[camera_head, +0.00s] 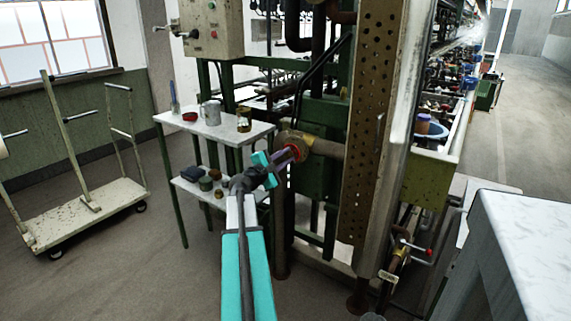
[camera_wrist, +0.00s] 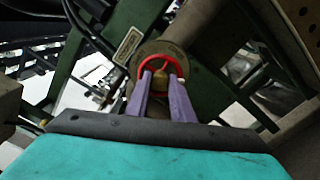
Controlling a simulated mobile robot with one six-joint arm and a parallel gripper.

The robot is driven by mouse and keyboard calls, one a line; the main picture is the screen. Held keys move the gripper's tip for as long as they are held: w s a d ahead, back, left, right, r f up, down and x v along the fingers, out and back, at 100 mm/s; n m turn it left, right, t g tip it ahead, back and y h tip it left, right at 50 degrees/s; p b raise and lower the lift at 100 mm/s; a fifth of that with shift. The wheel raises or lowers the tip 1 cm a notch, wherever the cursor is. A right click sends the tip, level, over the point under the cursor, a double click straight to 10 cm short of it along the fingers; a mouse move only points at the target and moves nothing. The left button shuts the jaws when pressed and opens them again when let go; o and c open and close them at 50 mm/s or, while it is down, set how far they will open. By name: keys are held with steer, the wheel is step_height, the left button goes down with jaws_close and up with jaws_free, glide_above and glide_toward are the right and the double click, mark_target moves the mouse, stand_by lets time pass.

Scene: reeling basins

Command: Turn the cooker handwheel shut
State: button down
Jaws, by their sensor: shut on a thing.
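The cooker handwheel is a small red wheel (camera_wrist: 158,62) with a brass-coloured hub, set in front of a round pipe flange (camera_wrist: 176,50). In the wrist view my gripper (camera_wrist: 160,72) has its two purple fingers over the lower part of the wheel, shut on it. The wheel's upper rim shows above the fingertips. In the head view my gripper (camera_head: 294,150) reaches the brass-coloured valve body (camera_head: 300,141) on the pipe, and the red wheel is mostly hidden behind the fingers.
A two-tier stand (camera_head: 172,120) with a mug, jar and small pots is left of my arm. A perforated brown column (camera_head: 368,120) rises close on the right. A pale cart (camera_head: 85,210) is at far left. A grey-white table (camera_head: 530,235) is at right.

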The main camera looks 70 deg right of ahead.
steer(key=shift+f+m+b, duration=0.2)
steer(key=shift+m+b, duration=2.1)
steer(key=shift+b, duration=1.15)
steer(key=m+b, duration=0.3)
steer(key=b, duration=0.2)
steer(key=shift+b, duration=0.3)
steer(key=m+b, duration=0.4)
steer(key=b, duration=0.2)
steer(key=shift+m, duration=0.3)
steer(key=m+b, duration=0.4)
steer(key=b, duration=0.2)
steer(key=shift+b, duration=0.35)
steer(key=shift+r+m, duration=0.1)
steer(key=shift+m, duration=0.2)
steer(key=c, duration=1.7)
jaws_free()
steer(key=shift+r, duration=0.1)
steer(key=shift+a, duration=0.1)
